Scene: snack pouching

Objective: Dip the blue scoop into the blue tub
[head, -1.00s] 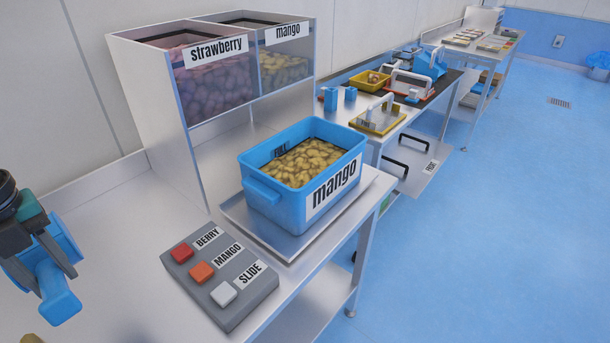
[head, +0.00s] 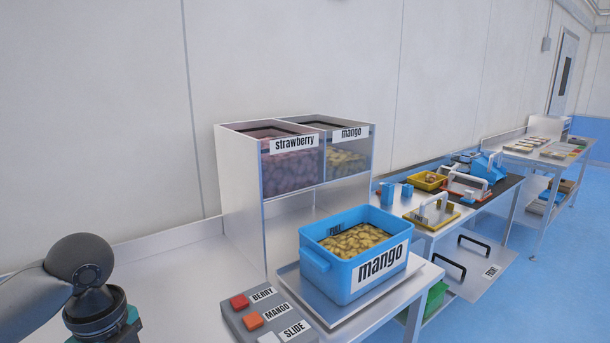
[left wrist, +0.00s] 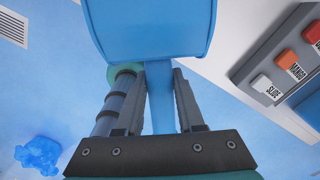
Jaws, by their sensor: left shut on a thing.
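The blue tub (head: 340,278) stands on a metal tray, labelled mango and filled with yellow mango pieces. The blue scoop (left wrist: 150,30) shows large at the top of the left wrist view, with its handle running down between the fingers. My left gripper (left wrist: 156,78) is shut on that handle. In the head view only my left wrist shows at the bottom left; the fingers and scoop are below the picture edge. The scoop is left of the tub and apart from it. Whether it holds anything cannot be seen. My right gripper is not in view.
A grey button box (head: 252,318) with red, orange and white buttons sits left of the tub. A dispenser (head: 242,190) with strawberry and mango bins stands behind. Further tables (head: 440,228) hold a yellow basket (head: 428,184) and other tools. The counter's left part is clear.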

